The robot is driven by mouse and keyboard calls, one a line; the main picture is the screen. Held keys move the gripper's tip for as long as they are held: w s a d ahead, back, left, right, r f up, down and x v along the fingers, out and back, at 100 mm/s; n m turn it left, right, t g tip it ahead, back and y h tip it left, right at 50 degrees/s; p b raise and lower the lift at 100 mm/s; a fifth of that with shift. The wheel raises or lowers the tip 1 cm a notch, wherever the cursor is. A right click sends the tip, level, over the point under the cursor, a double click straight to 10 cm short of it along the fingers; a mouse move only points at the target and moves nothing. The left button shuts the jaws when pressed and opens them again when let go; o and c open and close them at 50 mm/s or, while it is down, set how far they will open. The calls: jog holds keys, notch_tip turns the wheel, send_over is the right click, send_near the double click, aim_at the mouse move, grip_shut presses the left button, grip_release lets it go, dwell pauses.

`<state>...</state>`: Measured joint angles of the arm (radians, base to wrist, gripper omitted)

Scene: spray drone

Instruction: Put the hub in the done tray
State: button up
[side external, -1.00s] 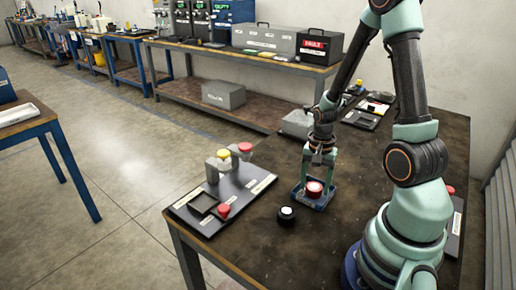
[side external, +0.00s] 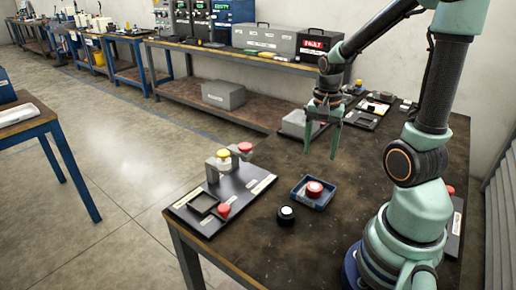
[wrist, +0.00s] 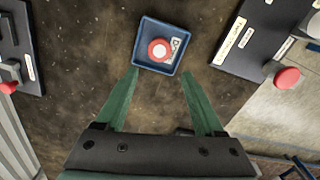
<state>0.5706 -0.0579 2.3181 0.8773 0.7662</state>
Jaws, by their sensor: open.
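A round red hub with a white top (side external: 314,188) sits inside a small blue tray (side external: 299,199) on the dark table. In the wrist view the hub (wrist: 159,50) lies near the middle of the tray (wrist: 139,42), beside a label that is partly covered. My gripper (side external: 322,148) is open and empty. It is raised above the table, behind the tray in the side view and clear of the hub. In the wrist view its green fingers (wrist: 160,73) are apart, with nothing between them.
A black puck with a white top (side external: 286,215) stands just left of the tray. A dark board (side external: 238,188) with red and yellow knobs lies further left. A grey box (side external: 297,124) and dark flat trays are behind. The table right of the blue tray is clear.

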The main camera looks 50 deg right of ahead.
jog(key=w+a+r+n+t, duration=0.1)
jog(key=a+r+n+t, duration=0.1)
jog(key=a+r+n, duration=0.3)
jog(key=w+a+r+n+t, duration=0.2)
jog(key=a+r+n, duration=0.4)
jog(key=a+n, duration=0.4)
jog(key=shift+w+a+r+t, duration=0.25)
jog(key=shift+a+t, duration=0.35)
jog(key=shift+t, duration=0.2)
